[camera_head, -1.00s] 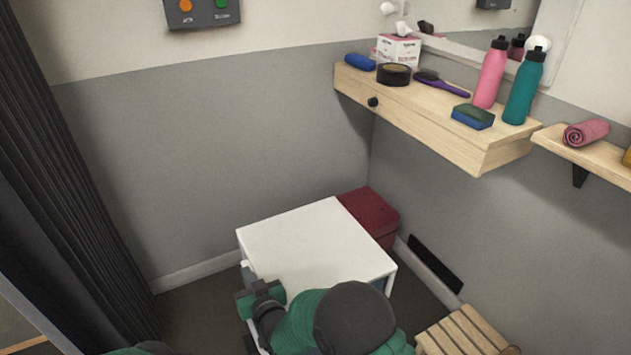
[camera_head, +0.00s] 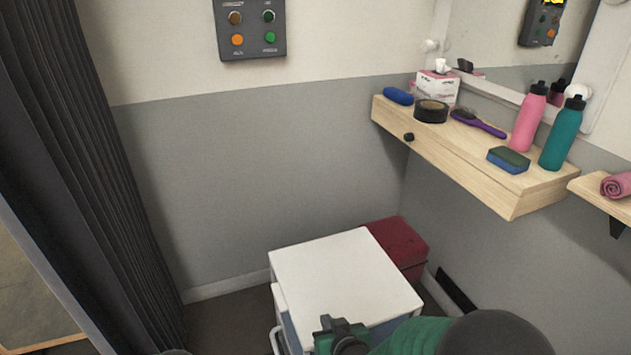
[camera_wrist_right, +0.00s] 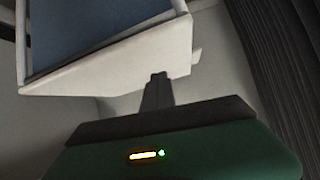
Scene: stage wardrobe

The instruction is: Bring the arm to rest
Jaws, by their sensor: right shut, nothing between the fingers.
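My right arm, green with a dark round joint, comes in at the bottom of the head view. Its gripper (camera_head: 338,328) is low in the picture, by the near edge of the white cabinet (camera_head: 345,272). In the right wrist view the two dark fingers (camera_wrist_right: 157,90) are together with nothing between them. Beyond them is a white edge with a blue-grey panel (camera_wrist_right: 95,35), apparently part of the cabinet; whether they touch is unclear. My left gripper is not in view.
A dark red box (camera_head: 398,245) stands behind the cabinet. A wooden shelf (camera_head: 450,160) on the right wall holds bottles, a brush, a sponge and a tissue box. A dark curtain (camera_head: 90,180) hangs at left. A control panel (camera_head: 250,30) is on the wall.

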